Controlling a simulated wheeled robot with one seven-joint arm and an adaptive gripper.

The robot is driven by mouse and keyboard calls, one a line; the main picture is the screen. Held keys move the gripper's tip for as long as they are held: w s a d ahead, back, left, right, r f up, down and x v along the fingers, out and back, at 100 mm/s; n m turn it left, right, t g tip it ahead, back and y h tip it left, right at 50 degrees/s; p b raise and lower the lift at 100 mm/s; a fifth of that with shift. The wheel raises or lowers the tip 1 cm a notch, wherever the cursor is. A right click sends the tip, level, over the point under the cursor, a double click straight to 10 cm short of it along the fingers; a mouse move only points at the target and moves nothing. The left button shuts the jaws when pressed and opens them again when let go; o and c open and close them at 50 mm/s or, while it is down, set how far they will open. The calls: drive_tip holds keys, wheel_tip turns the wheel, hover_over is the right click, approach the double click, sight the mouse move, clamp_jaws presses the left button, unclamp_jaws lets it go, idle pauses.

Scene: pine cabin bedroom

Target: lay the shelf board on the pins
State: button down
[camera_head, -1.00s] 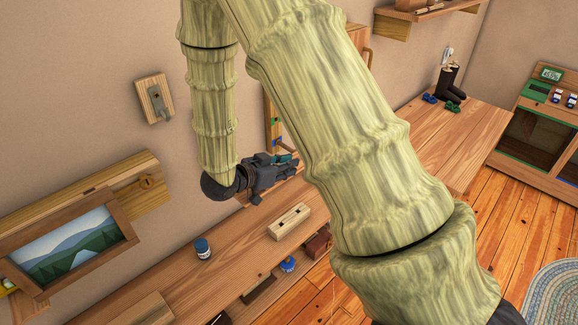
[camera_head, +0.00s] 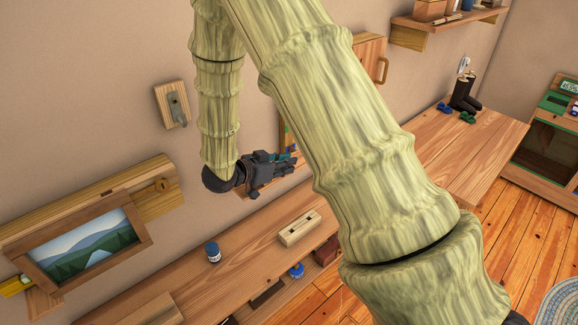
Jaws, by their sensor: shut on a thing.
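My gripper (camera_head: 287,168) is left of centre, in front of the wall and above the long wooden counter. Its dark jaws point right and are shut. What they hold is mostly hidden by the jaws and my arm; I take it to be the shelf board, but I cannot make out its outline. A narrow wooden case (camera_head: 283,130) with blue and green bits shows just behind the jaws, largely covered by my upper arm. No pins can be made out. A strip of wood (camera_head: 243,194) shows under the gripper; I cannot tell what it belongs to.
The counter (camera_head: 245,255) holds a blue-lidded jar (camera_head: 213,253) and a pale wooden block with dark slots (camera_head: 299,228). A framed landscape (camera_head: 85,245) and a wall hook (camera_head: 173,104) are at left. Dark boots (camera_head: 466,92) stand on the right-hand table (camera_head: 465,150).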

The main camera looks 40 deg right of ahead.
drive_tip(key=shift+w+a+p, duration=0.2)
drive_tip(key=shift+w+p, duration=0.15)
drive_tip(key=shift+w, duration=2.45)
drive_tip(key=shift+w+f+b, duration=0.1)
drive_tip(key=shift+f+b, duration=0.3)
drive_tip(key=shift+f, duration=0.5)
drive_tip(key=shift+f, duration=0.1)
drive_tip(key=c, duration=1.3)
unclamp_jaws()
drive_tip(key=shift+c, duration=0.2)
wheel_tip(320, 180, up, 10)
drive_tip(key=shift+a+f, duration=0.1)
